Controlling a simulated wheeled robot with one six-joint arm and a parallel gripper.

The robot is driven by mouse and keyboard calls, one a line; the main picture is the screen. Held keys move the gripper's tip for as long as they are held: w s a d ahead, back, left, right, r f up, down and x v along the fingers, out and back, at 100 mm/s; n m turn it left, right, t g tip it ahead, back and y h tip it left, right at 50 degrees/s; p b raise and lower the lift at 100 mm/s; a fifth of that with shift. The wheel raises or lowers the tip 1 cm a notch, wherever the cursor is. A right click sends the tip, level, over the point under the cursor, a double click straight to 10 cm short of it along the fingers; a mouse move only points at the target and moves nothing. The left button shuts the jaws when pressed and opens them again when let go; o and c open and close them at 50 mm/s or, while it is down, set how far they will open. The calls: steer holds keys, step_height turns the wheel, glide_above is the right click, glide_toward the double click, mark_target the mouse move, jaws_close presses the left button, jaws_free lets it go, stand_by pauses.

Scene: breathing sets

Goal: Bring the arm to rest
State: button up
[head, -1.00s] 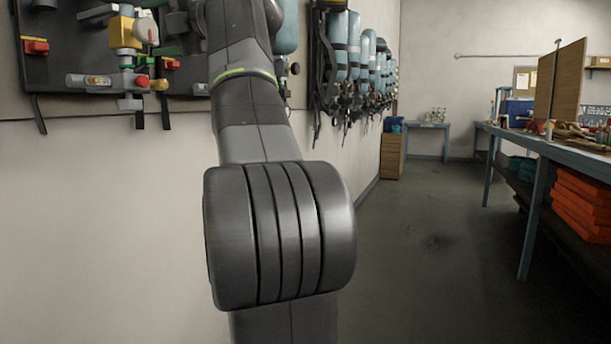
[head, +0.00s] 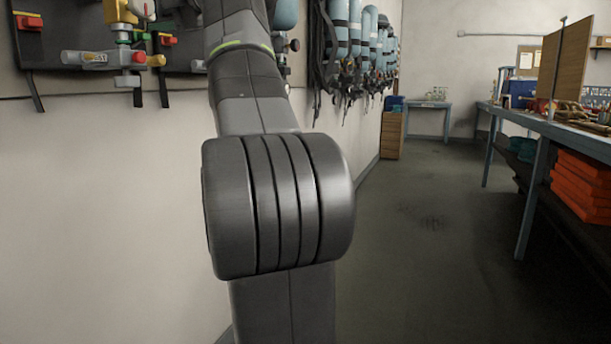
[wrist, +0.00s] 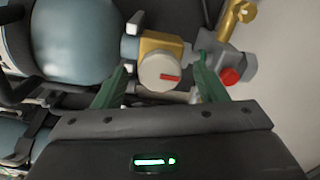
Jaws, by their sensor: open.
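My gripper (wrist: 161,66) shows in the wrist view as two green fingers spread apart above a dark palm with a lit green bar. Between and beyond the fingers is a yellow valve body with a pale round cap bearing a red mark (wrist: 162,72). I cannot tell whether the fingers touch it. A grey fitting with a red knob (wrist: 230,76) is just right of the right finger. In the head view my arm (head: 278,205) rises along the wall, and the gripper is outside the picture.
A dark wall panel (head: 75,45) with valves and coloured knobs is at the left. Blue cylinders (head: 340,35) with black straps hang on the wall. A workbench (head: 545,125) with orange boxes (head: 580,185) below stands at the right. The floor (head: 430,230) between is clear.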

steer(key=v, duration=1.1)
steer(key=x, duration=1.4)
steer(key=shift+s+d+r+m+p, duration=0.1)
steer(key=shift+m+p, duration=0.1)
steer(key=shift+m, duration=0.35)
steer(key=shift+s+d+m+p, duration=0.1)
steer(key=shift+m+p, duration=0.05)
steer(key=shift+m, duration=0.4)
steer(key=shift+w+m, duration=0.15)
steer(key=shift+m, duration=0.65)
steer(key=m+p, duration=0.1)
steer(key=m, duration=0.2)
steer(key=shift+m, duration=0.3)
steer(key=m+p, duration=0.2)
steer(key=m, duration=0.2)
steer(key=shift+m, duration=0.3)
steer(key=shift+f+m+p, duration=0.25)
steer(key=shift+m+p, duration=0.25)
steer(key=shift+m, duration=1.1)
steer(key=shift+r, duration=0.1)
